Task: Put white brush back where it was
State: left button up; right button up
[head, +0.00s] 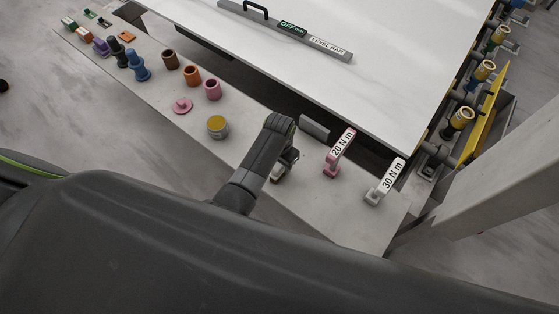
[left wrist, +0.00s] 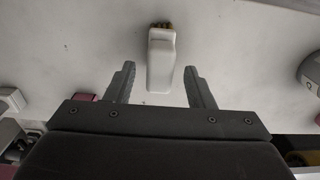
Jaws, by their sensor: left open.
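A white brush (left wrist: 162,62) with a dark yellowish tip shows in the left wrist view, lying on a pale surface. My left gripper (left wrist: 160,74) is open, with one finger on each side of the brush's near end. I see a gap between each finger and the brush. Whether the fingers are level with it or above it, I cannot tell. In the head view my left arm reaches down over the pale bench and hides most of that spot. A small beige-white part shows beside the arm, but I cannot tell what it is. My right gripper is not in view.
A yellow-topped tin (head: 218,128) and several coloured cups and pegs stand left. A level bar (head: 290,33) lies on the slab.

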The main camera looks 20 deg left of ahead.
pick_arm(q)
notch_tip(320, 180, up, 5)
jog(key=p, duration=0.3)
jog(key=shift+p, duration=0.4)
jog(key=shift+r, duration=1.4)
jog(key=shift+a, duration=0.1)
jog(key=w+a+r+n+t, duration=0.3)
jog(key=w+a+r+t, duration=0.2)
jog(key=a+r+t, duration=0.4)
jog(key=s+a+f+g, duration=0.3)
jog(key=s+f, duration=1)
jog(key=f, duration=0.2)
jog(key=s+a+f+g, duration=0.2)
jog(key=s+a+f, duration=0.1)
jog(key=s+f, duration=1.05)
jog(key=s+f+g, duration=0.1)
jog(key=s+f, duration=0.1)
jog(key=s, duration=0.3)
jog(key=s+a+f+n+g, duration=0.1)
jog(key=s+f, duration=0.2)
jog(key=s, duration=0.3)
jog(key=s+a+f+y, duration=0.1)
jog(key=s+f, duration=0.1)
jog(key=s, duration=0.4)
jog(key=shift+f+n+g, duration=0.3)
jog(key=shift+f+g, duration=0.1)
jog(key=shift+s, duration=0.1)
